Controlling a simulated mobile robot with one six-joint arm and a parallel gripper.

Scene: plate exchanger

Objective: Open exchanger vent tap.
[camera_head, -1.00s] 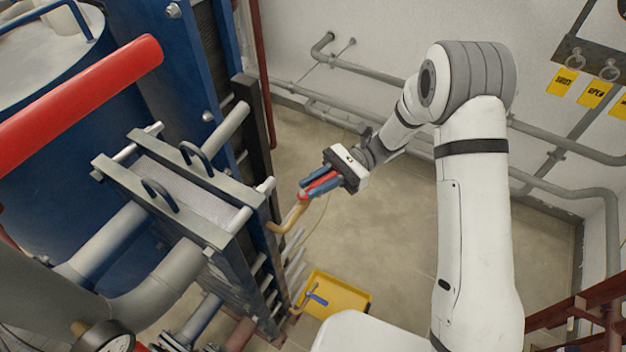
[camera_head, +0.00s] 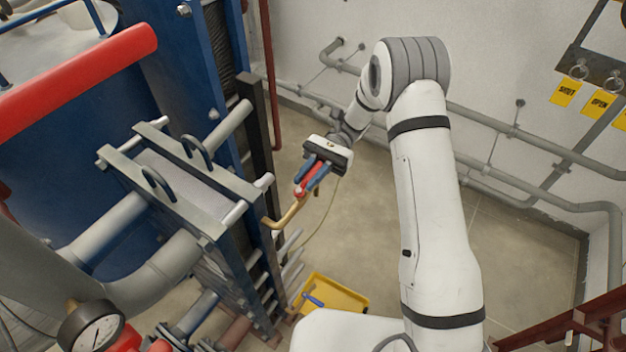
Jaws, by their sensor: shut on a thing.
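The vent tap is a brass pipe (camera_head: 288,218) that comes out of the exchanger's side and bends upward. It has a red lever (camera_head: 304,186) at its top. My gripper (camera_head: 309,179), with a white body and blue fingers, is shut on the red lever, one finger on each side. The lever points away from the pipe, up and slightly right in the picture. The fingers hide part of the lever. The plate exchanger (camera_head: 215,185) stands to the left of the tap, with a grey top frame.
Grey pipes (camera_head: 500,178) run along the wall. Yellow tags (camera_head: 600,102) hang at the upper right.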

